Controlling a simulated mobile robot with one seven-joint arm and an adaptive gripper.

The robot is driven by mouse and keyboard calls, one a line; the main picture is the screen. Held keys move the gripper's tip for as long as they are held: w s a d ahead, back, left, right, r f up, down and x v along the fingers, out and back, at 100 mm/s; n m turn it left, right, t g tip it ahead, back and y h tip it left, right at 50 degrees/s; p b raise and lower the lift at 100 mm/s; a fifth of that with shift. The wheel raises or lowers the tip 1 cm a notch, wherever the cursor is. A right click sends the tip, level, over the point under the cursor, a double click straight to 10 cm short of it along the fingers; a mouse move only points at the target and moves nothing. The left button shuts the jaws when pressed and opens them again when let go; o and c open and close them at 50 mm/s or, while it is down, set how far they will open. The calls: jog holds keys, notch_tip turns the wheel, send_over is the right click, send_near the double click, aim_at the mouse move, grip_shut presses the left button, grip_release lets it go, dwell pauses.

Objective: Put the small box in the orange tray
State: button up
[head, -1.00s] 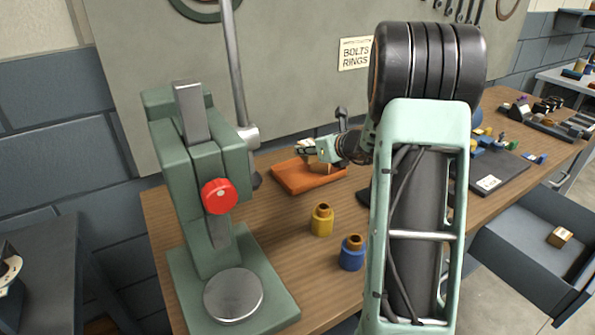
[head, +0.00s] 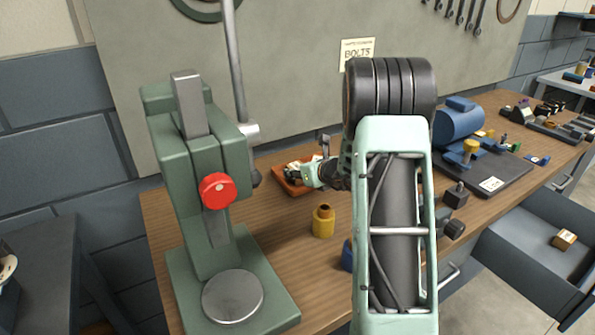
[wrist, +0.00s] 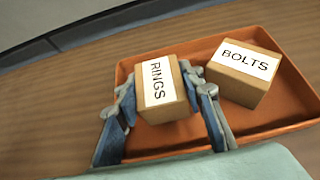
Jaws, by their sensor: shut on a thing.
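The orange tray (head: 284,184) lies at the back of the bench, right of the green press, and is partly hidden by my gripper (head: 298,172). In the wrist view my gripper (wrist: 166,98) is shut on a small tan box labelled RINGS (wrist: 178,106), with a blue finger on each side of it. The held box is over the tray (wrist: 272,127), at its left part; I cannot tell whether it touches the floor. A second tan box labelled BOLTS (wrist: 240,84) sits in the tray just right of the right finger.
The green press (head: 205,180) with a red knob stands at the left. A yellow pot (head: 322,222) and a mostly hidden blue pot (head: 346,257) stand in front of the tray. A small box (head: 564,239) lies in the open drawer (head: 520,262). A blue machine (head: 462,130) is at the right.

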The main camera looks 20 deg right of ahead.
jog(key=shift+f, duration=0.15)
jog(key=o, duration=1.1)
jog(key=shift+c, duration=0.2)
jog(key=shift+s+r, duration=0.1)
jog(key=shift+r, duration=0.2)
jog(key=v, duration=1.1)
jog(key=shift+s+r+p, duration=0.15)
jog(key=shift+s+p, duration=0.15)
jog(key=shift+s, duration=0.05)
jog(key=shift+s+d, duration=0.1)
